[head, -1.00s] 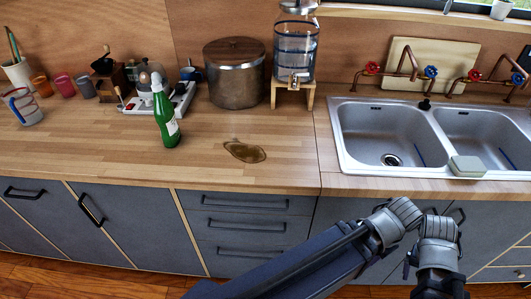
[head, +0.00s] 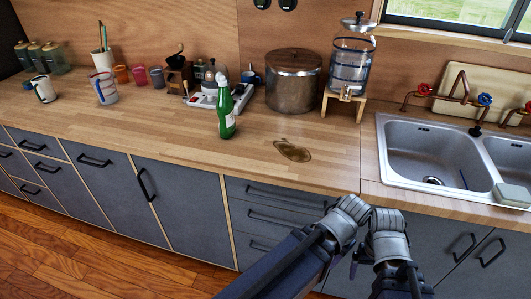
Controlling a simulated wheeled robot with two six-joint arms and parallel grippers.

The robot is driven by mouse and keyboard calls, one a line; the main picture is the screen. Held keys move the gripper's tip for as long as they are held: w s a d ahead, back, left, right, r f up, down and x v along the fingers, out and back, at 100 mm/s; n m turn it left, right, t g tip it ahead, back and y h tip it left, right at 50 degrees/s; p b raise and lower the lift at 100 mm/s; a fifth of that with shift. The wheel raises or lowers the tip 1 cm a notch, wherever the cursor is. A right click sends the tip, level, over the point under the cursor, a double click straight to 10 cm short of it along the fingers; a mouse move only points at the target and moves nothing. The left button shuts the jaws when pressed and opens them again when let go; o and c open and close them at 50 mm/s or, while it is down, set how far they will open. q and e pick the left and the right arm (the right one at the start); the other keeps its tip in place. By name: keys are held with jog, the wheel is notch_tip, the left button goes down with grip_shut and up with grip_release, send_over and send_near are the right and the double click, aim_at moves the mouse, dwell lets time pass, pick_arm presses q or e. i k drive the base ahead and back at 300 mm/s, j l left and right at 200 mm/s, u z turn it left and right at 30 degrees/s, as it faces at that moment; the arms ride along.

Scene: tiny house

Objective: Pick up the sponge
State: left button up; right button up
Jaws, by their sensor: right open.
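The sponge (head: 512,194) is a pale grey-green block lying at the front edge of the sink, near the right border of the head view. My right arm comes up from the bottom and bends in front of the drawers. My right gripper (head: 400,286) is at its lower end, by the bottom border, only partly in view, open and well apart from the sponge. It is below and to the left of the sponge in the picture. My left gripper is not in view.
A double sink (head: 440,160) is set in the wooden counter (head: 170,135). A brown spill (head: 293,151), green spray bottle (head: 225,112), metal pot (head: 293,82) and water dispenser (head: 352,60) are on the counter. Mugs stand further left. The counter's front middle is mostly clear.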

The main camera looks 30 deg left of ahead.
aim_at(516, 196)
jog(key=i+u, duration=0.35)
jog(key=k+z, duration=0.35)
jog(key=i+z, duration=0.1)
jog(key=z, duration=0.25)
jog(key=i+j+z, duration=0.1)
jog(key=z, duration=0.25)
jog(key=i+j+z, duration=0.1)
jog(key=z, duration=0.25)
